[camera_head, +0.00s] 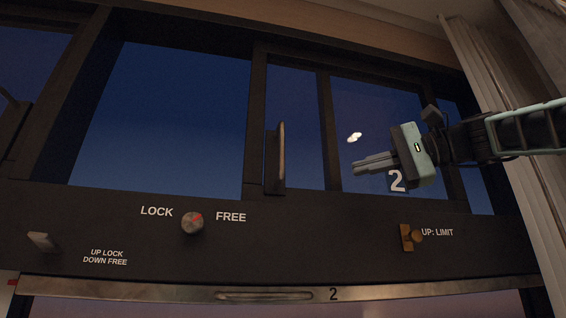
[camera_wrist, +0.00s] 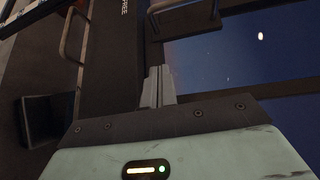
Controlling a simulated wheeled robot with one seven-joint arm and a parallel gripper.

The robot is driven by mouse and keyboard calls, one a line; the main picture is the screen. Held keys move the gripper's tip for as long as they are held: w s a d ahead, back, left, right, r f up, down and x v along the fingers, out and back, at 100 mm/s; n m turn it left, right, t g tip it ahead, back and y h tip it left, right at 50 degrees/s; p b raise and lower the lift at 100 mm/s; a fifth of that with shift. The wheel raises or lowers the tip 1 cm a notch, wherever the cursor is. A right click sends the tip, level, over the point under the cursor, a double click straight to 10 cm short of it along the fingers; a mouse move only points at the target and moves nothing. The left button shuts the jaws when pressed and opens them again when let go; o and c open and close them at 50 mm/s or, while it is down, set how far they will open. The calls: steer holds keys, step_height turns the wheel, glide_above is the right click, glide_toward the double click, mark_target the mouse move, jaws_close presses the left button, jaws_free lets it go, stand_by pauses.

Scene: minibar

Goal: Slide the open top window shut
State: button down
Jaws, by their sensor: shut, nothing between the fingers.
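The top window (camera_head: 378,112) is a row of dark-framed panes along the upper wall, with blue dusk sky in the glass. A vertical bar handle (camera_head: 281,157) stands on a frame upright left of my gripper. My gripper (camera_head: 354,165) is in front of the right-hand panes, its fingers pointing left, shut and empty. A gap separates the fingertips from the handle in the head view. In the wrist view my gripper (camera_wrist: 157,72) is also shut, with a bar handle (camera_wrist: 185,18) beyond the fingertips. I cannot tell how far the panes overlap.
A LOCK/FREE knob (camera_head: 192,222), a brass latch (camera_head: 409,237) and a small lever (camera_head: 42,241) stick out from the dark beam below. A metal rail with a recessed grip (camera_head: 264,295) runs beneath. A pale curtain (camera_head: 497,130) hangs at the right.

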step_height(320, 180, up, 7)
steer(key=s+y, duration=0.1)
steer(key=s, duration=0.1)
steer(key=s+p+x, duration=0.2)
steer(key=p+x, duration=0.5)
steer(key=x, duration=0.4)
steer(key=shift+a+n, duration=0.4)
steer(key=shift+a, duration=0.35)
